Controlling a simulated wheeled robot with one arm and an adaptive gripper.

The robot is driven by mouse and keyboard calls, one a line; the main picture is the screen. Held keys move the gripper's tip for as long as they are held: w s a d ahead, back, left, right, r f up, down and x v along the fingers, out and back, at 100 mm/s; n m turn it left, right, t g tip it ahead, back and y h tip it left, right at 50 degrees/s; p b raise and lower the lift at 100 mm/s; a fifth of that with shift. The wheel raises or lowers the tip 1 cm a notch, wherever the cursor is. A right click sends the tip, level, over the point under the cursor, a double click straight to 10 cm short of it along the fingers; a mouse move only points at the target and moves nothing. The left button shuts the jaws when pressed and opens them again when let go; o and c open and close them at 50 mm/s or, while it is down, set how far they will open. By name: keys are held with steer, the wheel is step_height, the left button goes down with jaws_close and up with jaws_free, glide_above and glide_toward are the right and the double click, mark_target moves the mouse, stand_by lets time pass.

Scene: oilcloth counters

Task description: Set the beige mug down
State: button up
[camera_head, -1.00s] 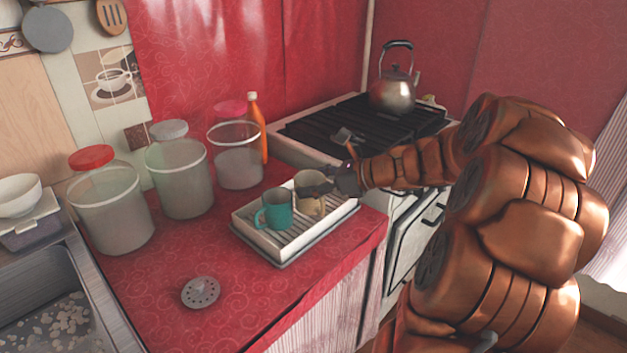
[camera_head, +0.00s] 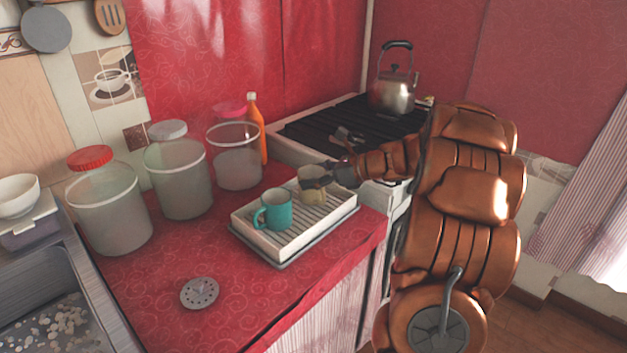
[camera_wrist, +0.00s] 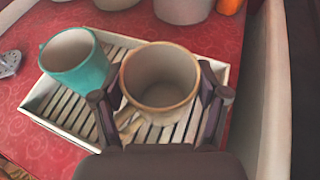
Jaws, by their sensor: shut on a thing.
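The beige mug (camera_head: 311,184) is upright at the right part of the white slatted tray (camera_head: 287,241). My gripper (camera_head: 318,182) reaches it from the right and is shut on it. In the wrist view the beige mug (camera_wrist: 160,82) sits between the two fingers of my gripper (camera_wrist: 160,100), with its handle toward the camera. The mug is over the slats; I cannot tell whether its base touches them. A teal mug (camera_head: 273,211) stands on the left part of the tray, and it also shows in the wrist view (camera_wrist: 75,65), apart from the beige mug.
Several lidded jars (camera_head: 180,180) and an orange bottle (camera_head: 256,130) stand behind the tray. A stove with a kettle (camera_head: 394,95) is at the back right. A round metal strainer (camera_head: 199,293) lies in front. The red counter (camera_head: 260,300) is bare around it.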

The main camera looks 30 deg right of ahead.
steer(key=shift+f, duration=0.4)
steer(key=shift+f, duration=0.1)
steer(key=o, duration=1.4)
steer(key=shift+o, duration=0.2)
